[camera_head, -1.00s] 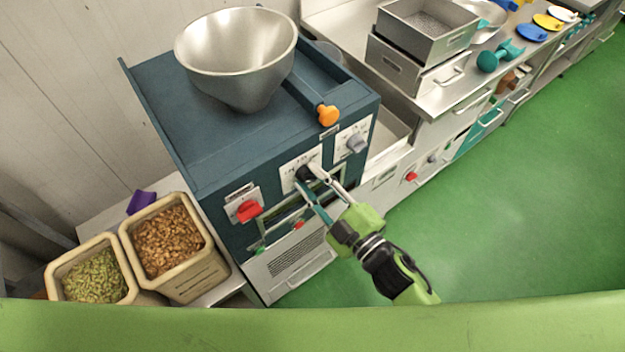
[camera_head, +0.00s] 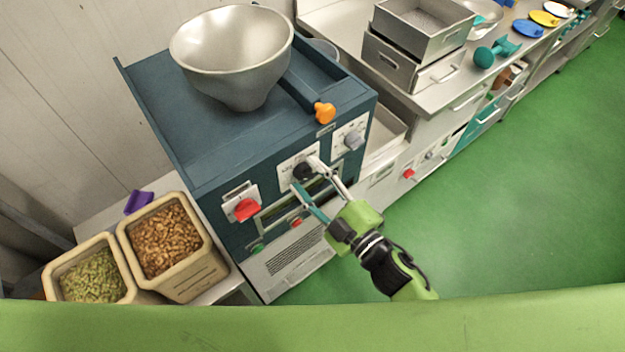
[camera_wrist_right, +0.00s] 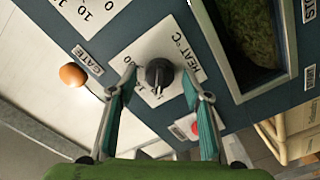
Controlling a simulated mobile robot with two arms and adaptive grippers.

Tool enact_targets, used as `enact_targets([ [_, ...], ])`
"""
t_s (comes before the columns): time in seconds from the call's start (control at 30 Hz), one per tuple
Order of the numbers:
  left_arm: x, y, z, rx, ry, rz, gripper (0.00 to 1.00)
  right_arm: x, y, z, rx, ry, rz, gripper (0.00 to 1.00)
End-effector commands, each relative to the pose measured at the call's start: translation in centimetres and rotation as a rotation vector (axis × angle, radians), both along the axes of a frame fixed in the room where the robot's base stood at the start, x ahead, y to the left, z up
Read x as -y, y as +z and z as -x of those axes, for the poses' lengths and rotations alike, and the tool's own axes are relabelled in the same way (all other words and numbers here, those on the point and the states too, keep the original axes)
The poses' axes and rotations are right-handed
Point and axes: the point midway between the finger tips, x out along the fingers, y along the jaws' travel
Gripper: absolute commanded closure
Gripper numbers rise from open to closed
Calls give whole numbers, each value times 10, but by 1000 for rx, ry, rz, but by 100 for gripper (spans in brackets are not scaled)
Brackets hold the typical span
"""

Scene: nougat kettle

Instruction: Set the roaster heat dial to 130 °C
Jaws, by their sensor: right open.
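The roaster (camera_head: 240,150) is a dark blue box with a metal hopper on top. Its black heat dial (camera_head: 303,171) sits on a white plate on the front. In the right wrist view the dial (camera_wrist_right: 159,73) stands by the lettering "HEAT °C"; the numbers are partly hidden and I cannot read its setting. My right gripper (camera_head: 306,173) is in front of the dial. In the right wrist view its two teal-padded fingers are open, one on each side of the dial, with gaps between. My left gripper is not in view.
A red switch (camera_head: 246,209) is left of the dial and a grey dial (camera_head: 354,140) right of it. An orange knob (camera_head: 324,113) juts out above. Bins of nuts (camera_head: 166,240) and green pieces (camera_head: 93,277) stand at left. The green floor (camera_head: 480,230) is clear.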

Motion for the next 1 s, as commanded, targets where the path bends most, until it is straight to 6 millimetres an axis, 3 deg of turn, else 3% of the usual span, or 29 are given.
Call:
enact_targets([
  [0.17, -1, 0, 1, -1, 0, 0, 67, 7, -1, 9, -2, -1, -1, 55],
  [0.7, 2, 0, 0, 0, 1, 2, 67, 61, -1, 85, -3, 0, 0, 55],
  [1.0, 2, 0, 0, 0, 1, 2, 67, 70, 0, 97, 0, 0, 0, 55],
])
